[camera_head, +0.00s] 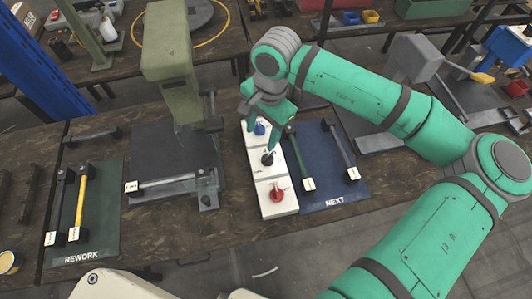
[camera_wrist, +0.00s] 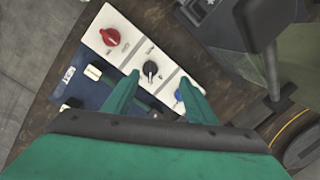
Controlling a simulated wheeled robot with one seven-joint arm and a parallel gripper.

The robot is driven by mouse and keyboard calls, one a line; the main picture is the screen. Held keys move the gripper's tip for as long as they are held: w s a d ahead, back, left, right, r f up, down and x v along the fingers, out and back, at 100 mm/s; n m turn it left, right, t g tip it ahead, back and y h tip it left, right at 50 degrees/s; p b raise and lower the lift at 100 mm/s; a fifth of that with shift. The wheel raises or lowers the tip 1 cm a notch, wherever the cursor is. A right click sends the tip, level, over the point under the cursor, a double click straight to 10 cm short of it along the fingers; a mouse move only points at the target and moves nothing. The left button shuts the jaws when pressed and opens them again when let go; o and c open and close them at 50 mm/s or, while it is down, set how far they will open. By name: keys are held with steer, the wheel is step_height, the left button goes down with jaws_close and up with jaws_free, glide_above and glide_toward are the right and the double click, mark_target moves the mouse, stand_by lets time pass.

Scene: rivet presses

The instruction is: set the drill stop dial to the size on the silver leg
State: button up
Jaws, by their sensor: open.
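A white panel (camera_head: 262,173) carries a blue dial (camera_head: 259,128), a black dial (camera_head: 267,158) and a red dial (camera_head: 277,194). Their captions are too small to read, so I cannot tell which is the drill stop. My gripper (camera_wrist: 158,92) is open and empty above the panel's far half, its fingers on either side of the black and blue dials in the wrist view. The blue dial (camera_wrist: 180,93) shows beside the right finger.
A green leg (camera_head: 297,155) lies on the blue NEXT mat (camera_head: 325,190), right of the panel. A yellow leg (camera_head: 80,203) and a dark leg (camera_head: 59,205) lie on the REWORK mat (camera_head: 105,225). A green-grey press (camera_head: 170,50) stands left of the panel.

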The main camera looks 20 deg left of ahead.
mark_target(268, 156)
steer(key=shift+n+h, duration=0.7)
steer(key=f, duration=0.4)
steer(key=d+f, duration=0.1)
steer(key=f, duration=0.3)
steer(key=w+f, duration=0.1)
steer(key=f, duration=0.3)
steer(key=shift+d+f, duration=0.2)
steer(key=shift+f, duration=0.05)
steer(key=c, duration=1.1)
